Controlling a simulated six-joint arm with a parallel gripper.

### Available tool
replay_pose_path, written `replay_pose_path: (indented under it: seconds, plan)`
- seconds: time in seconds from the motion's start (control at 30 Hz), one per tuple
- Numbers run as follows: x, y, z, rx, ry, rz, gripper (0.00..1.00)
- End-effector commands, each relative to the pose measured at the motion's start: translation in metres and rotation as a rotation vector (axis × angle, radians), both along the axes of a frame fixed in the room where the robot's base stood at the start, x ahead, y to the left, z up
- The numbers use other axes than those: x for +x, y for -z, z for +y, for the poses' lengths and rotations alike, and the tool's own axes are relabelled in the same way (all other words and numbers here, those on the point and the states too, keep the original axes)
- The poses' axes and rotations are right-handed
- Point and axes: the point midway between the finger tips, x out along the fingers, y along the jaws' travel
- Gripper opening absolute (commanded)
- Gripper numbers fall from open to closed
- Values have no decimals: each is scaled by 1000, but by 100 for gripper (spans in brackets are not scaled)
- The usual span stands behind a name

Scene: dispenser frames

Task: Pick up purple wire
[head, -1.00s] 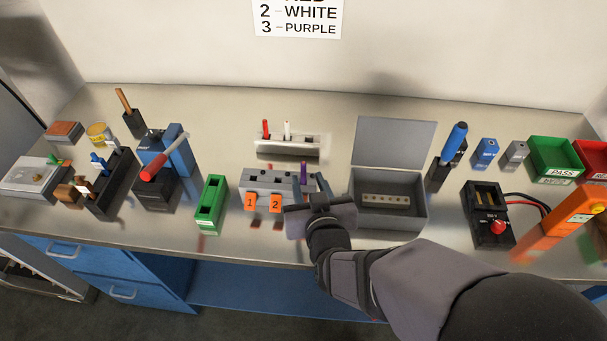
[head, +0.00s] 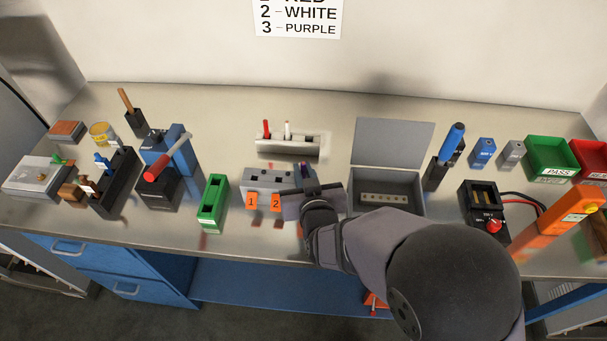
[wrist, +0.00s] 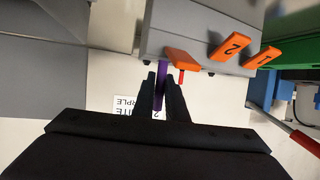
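The purple wire (wrist: 160,82) shows in the wrist view as a narrow upright strip below the grey dispenser block (wrist: 200,30). My gripper (wrist: 161,80) has its two dark fingers on either side of the wire. They look slightly apart, with a small gap beside the wire; firm contact cannot be made out. In the head view my gripper (head: 314,190) is at the right end of the grey dispenser block (head: 262,181), whose orange tabs 1 (head: 251,202) and 2 (head: 276,202) show. My gripper largely hides the wire and the third tab there.
A grey open-lidded box (head: 388,178) stands close to the right of my gripper. A green holder (head: 212,202) is left of the block. The bench front edge is close below.

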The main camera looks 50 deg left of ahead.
Motion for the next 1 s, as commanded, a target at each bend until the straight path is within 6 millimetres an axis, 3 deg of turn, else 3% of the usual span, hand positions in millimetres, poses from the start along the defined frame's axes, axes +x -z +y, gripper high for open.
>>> replay_pose_path:
  seconds: [0.53,1.0]
  plan:
    - [0,-9,0,3,1,-1,0]
    - [0,-79,0,5,0,-1,0]
